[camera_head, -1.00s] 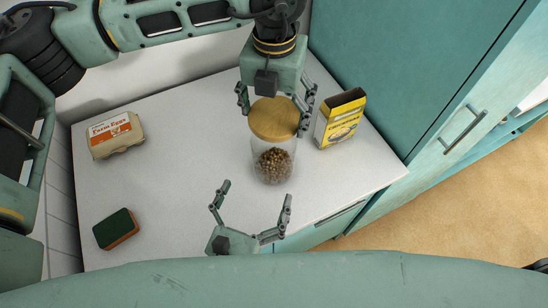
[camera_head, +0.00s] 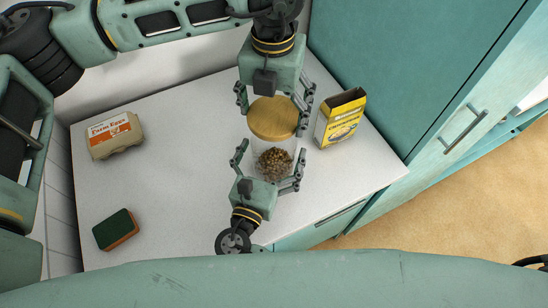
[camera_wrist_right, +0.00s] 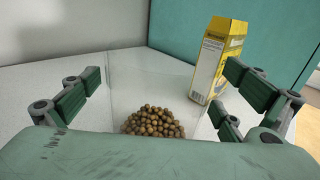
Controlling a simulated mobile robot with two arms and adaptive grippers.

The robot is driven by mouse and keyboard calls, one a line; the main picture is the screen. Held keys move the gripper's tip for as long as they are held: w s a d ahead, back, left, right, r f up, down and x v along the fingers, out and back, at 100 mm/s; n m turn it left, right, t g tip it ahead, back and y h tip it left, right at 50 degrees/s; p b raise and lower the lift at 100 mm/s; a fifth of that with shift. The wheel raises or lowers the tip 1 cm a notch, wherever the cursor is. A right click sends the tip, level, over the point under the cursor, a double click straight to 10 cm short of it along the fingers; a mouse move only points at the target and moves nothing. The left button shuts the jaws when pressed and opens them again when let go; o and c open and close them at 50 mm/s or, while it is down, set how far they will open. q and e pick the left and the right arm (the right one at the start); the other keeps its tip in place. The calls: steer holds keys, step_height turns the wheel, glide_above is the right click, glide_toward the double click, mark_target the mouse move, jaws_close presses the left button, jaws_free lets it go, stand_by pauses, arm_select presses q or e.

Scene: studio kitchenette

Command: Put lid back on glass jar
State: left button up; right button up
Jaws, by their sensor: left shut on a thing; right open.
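The round wooden lid (camera_head: 273,118) is between the fingers of my left gripper (camera_head: 272,121), which is shut on it. From above, the lid covers the top of the clear glass jar (camera_head: 275,163); I cannot tell whether it is seated or held just above the rim. The jar stands upright on the counter with brown balls in its bottom. My right gripper (camera_head: 270,150) is open, its fingers on either side of the jar's lower part. In the right wrist view the jar's glass (camera_wrist_right: 150,85) is between the open fingers, and no lid shows there.
A yellow box (camera_head: 340,120) with an open top stands close to the right of the jar. An egg carton (camera_head: 116,136) and a green and brown sponge (camera_head: 116,230) lie on the left of the white counter (camera_head: 180,190). The teal cabinet wall rises behind the box.

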steer(key=c, duration=1.6)
arm_select(q)
steer(key=shift+f, duration=2.5)
arm_select(e)
steer(key=shift+c, duration=0.2)
arm_select(q)
steer(key=shift+f, duration=0.15)
steer(key=shift+f, duration=0.75)
steer(key=shift+f, duration=0.5)
steer(key=shift+f, duration=0.1)
steer(key=shift+f, duration=0.25)
steer(key=shift+c, duration=1.1)
arm_select(e)
steer(key=shift+a, duration=0.1)
arm_select(q)
steer(key=shift+s+a+f, duration=0.1)
arm_select(e)
steer(key=shift+r, duration=0.1)
